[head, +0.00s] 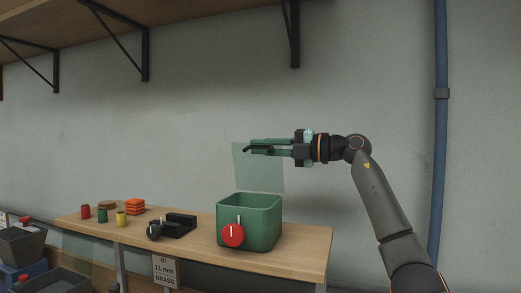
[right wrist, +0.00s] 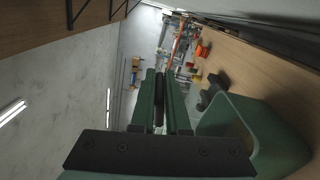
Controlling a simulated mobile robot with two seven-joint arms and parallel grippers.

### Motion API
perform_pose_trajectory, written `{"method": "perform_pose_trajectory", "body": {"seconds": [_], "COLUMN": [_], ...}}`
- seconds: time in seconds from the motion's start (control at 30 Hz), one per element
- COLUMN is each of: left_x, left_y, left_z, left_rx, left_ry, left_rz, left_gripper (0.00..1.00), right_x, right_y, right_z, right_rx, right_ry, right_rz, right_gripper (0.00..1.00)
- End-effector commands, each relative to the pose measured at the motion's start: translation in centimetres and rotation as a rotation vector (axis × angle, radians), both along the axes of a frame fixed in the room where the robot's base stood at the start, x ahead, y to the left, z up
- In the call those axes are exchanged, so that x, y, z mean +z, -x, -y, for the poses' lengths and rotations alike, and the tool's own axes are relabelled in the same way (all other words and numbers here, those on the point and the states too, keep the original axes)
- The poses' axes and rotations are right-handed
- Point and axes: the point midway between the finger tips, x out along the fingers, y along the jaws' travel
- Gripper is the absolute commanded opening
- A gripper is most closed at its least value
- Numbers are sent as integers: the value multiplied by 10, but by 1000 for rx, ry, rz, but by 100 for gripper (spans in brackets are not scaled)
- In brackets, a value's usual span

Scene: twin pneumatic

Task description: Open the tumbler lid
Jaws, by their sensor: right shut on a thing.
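The tumbler (head: 262,225) is an open-topped green box with a red knob (head: 233,235) on its front, standing on the bench. Its lid (head: 259,176) is a see-through greenish panel that stands upright above the box's back edge. My right gripper (head: 256,147) is at the lid's top edge, shut on a dark handle (head: 262,150). In the right wrist view the dark handle (right wrist: 158,98) lies between the two green fingers, and the tumbler (right wrist: 255,135) is at lower right. My left gripper is not in view.
On the wooden bench (head: 300,243), left of the tumbler, are a black fixture (head: 180,225), orange blocks (head: 135,207) and several small coloured cylinders. Bins (head: 22,245) stand at far left. A shelf with black brackets hangs above. The bench right of the tumbler is clear.

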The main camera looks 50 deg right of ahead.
Motion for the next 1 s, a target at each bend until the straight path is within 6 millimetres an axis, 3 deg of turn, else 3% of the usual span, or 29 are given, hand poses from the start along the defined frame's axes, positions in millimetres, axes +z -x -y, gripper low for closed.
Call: {"method": "perform_pose_trajectory", "body": {"seconds": [0.43,0.47,0.7,1.0], "left_x": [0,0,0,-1], "left_y": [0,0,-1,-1], "left_z": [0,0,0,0], "left_rx": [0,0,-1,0], "left_ry": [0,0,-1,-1], "left_rz": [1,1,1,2], "left_gripper": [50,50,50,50], "right_x": [0,0,0,-1], "right_y": [0,0,0,2], "right_z": [1,1,1,2], "right_rx": [-1,-1,-1,-2], "right_ry": [0,0,1,1], "right_rz": [1,1,1,1], "right_gripper": [0,15,42,42]}}
